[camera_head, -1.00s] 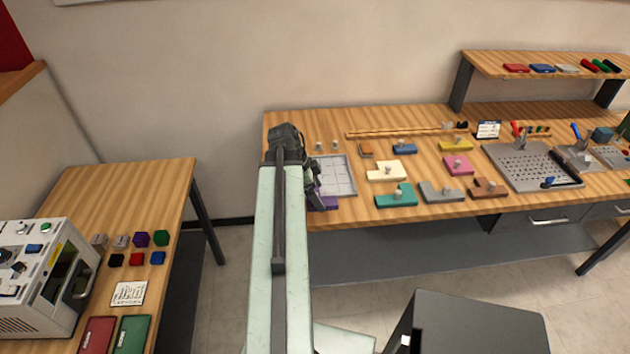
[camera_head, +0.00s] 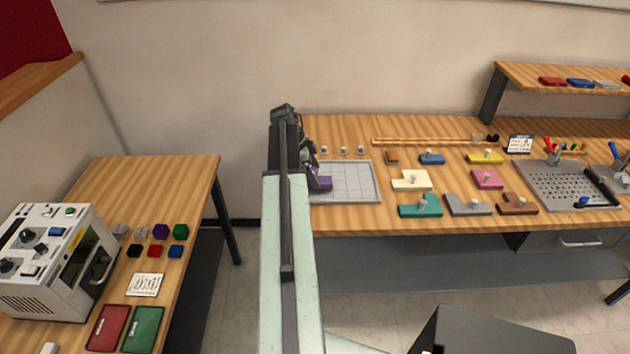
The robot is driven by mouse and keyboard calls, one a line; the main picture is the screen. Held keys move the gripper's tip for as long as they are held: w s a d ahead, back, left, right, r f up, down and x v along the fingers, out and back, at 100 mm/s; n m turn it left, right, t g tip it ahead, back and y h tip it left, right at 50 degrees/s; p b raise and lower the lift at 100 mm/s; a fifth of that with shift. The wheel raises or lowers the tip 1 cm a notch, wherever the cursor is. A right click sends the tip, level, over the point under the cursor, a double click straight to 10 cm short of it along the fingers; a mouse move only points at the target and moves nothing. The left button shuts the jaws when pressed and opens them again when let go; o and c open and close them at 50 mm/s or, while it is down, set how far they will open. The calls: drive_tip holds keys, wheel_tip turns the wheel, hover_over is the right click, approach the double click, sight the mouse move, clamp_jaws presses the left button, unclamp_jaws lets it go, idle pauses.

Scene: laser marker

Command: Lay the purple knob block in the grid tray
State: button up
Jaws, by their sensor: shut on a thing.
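The purple knob block (camera_head: 326,183) shows in the head view at the left end of the grid tray. It is partly hidden by my gripper (camera_head: 316,178). My gripper is shut on the purple knob block. The grid tray (camera_head: 351,197) is a light grey, flat tray with grid lines, on the left part of the wooden workbench. Its left edge is hidden behind my arm, and the cells in view to the right are empty. I cannot tell whether the block touches the tray or hangs just above it.
Several knob blocks stand right of the tray, the cream block (camera_head: 411,183) and the teal block (camera_head: 420,210) nearest. Small metal pegs (camera_head: 343,151) stand behind the tray. A perforated plate (camera_head: 566,188) lies farther right. A side table (camera_head: 190,205) with a white machine (camera_head: 52,262) is at left.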

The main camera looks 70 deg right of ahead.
wheel_tip(320, 180, down, 3)
drive_tip(key=shift+r+b, duration=0.1)
drive_tip(key=shift+b, duration=0.55)
drive_tip(key=shift+r, duration=0.2)
drive_tip(key=shift+f, duration=0.1)
drive_tip(key=o, duration=1.3)
drive_tip(key=shift+r+p, duration=0.3)
drive_tip(key=shift+p, duration=0.1)
drive_tip(key=p+v, duration=1)
drive_tip(key=v, duration=0.1)
drive_tip(key=shift+w+r+p, duration=0.15)
drive_tip(key=shift+r+p, duration=0.15)
drive_tip(key=shift+p, duration=0.05)
